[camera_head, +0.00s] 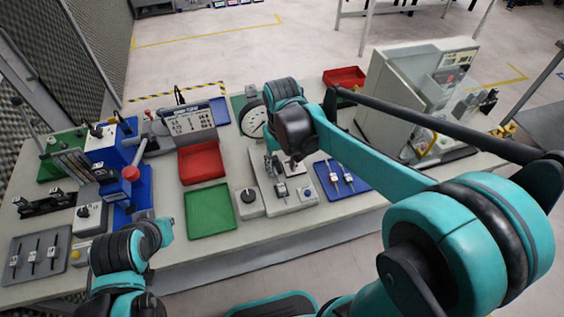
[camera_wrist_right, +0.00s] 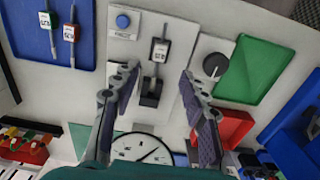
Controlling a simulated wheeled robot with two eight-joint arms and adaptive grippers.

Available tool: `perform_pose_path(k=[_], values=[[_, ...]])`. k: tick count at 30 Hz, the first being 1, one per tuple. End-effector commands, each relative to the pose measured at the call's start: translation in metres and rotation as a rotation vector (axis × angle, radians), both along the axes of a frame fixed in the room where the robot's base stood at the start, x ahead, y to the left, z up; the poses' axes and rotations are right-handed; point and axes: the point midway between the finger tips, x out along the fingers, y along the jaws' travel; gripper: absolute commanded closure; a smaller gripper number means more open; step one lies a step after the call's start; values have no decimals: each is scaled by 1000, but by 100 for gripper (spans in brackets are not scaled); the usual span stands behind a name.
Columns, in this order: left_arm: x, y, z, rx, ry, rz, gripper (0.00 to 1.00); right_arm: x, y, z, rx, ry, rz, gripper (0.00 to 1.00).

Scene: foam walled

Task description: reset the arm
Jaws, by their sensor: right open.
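My right arm reaches over the workbench (camera_head: 240,235). Its gripper (camera_head: 287,165) is above the light grey fixture plate (camera_head: 305,192) in the head view, partly hidden by my wrist. In the right wrist view the two fingers of the gripper (camera_wrist_right: 160,70) are spread, with no object clamped between them. A small labelled part (camera_wrist_right: 160,50) stands at a black holder (camera_wrist_right: 151,92) on the plate, in the gap between the fingers; I cannot tell its distance from them. My left arm shows at the lower left of the head view, but its gripper is not visible.
A blue tray (camera_head: 342,184) with labelled parts lies right of the plate. A knob box (camera_head: 248,200), green tray (camera_head: 210,210) and red bin (camera_head: 201,162) lie left. A round dial (camera_head: 252,122) stands behind. A tall grey cabinet (camera_head: 385,100) stands at the right.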

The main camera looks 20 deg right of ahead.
Motion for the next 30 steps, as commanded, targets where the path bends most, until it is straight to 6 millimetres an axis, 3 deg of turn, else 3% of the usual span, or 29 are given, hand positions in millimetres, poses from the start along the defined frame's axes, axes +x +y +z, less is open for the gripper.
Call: perform_pose_path(k=[6, 20, 25, 30], values=[[0, 0, 0, 0, 0, 0, 100, 0, 0, 15, 0, 0, 0, 56], [0, 0, 0, 0, 0, 0, 100, -2, -1, 16, 0, -7, -1, 56], [0, 0, -4, 0, 0, 0, 100, -20, -10, 21, 9, -93, -7, 56], [0, 0, -10, 0, 0, 0, 100, -54, -25, 23, 18, -275, -18, 56]])
